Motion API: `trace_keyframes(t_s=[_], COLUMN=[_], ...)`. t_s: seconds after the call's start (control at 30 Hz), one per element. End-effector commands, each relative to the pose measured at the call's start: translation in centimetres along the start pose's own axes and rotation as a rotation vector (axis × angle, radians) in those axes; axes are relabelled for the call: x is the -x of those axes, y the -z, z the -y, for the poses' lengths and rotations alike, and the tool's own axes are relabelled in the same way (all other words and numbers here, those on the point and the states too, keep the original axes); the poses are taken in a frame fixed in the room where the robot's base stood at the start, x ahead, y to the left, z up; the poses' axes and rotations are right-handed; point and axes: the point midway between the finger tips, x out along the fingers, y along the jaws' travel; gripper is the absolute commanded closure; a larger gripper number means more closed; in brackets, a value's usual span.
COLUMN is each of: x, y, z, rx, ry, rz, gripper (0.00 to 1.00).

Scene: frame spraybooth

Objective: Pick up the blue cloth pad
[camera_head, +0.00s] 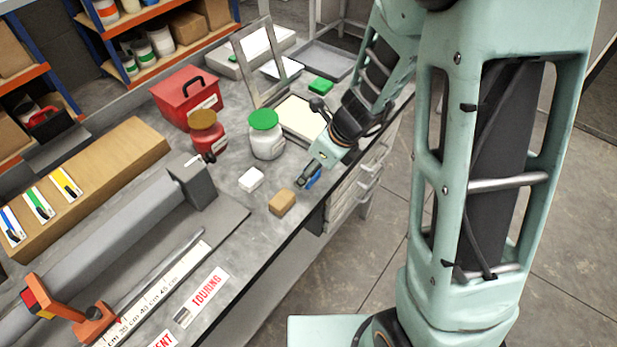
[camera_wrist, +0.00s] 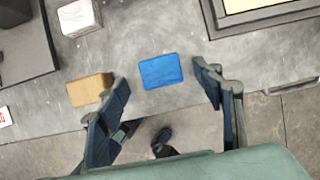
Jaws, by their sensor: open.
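The blue cloth pad (camera_wrist: 161,71) lies flat on the grey bench near its front edge. In the head view only a sliver of the pad (camera_head: 314,179) shows, mostly hidden by my gripper. My gripper (camera_head: 304,183) is over the bench edge there. In the wrist view my gripper (camera_wrist: 162,92) is open, with the pad between and just beyond its two fingertips. Nothing is held.
A tan block (camera_wrist: 90,89) sits close to the left finger, with a white block (camera_wrist: 78,18) behind it. A white jar with a green lid (camera_head: 266,135) and a red jar (camera_head: 207,133) stand farther back. A framed panel (camera_head: 302,118) lies nearby.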

Motion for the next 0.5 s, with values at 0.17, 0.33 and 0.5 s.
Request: trace_keyframes(t_s=[0.17, 0.33, 0.5], x=[-2.2, -2.2, -2.2], y=[0.0, -0.1, -0.1], z=[0.0, 0.0, 0.0], rx=[0.001, 0.001, 0.001], ry=[0.0, 0.0, 0.0], rz=[0.0, 0.001, 0.001], gripper=[0.39, 0.39, 0.48])
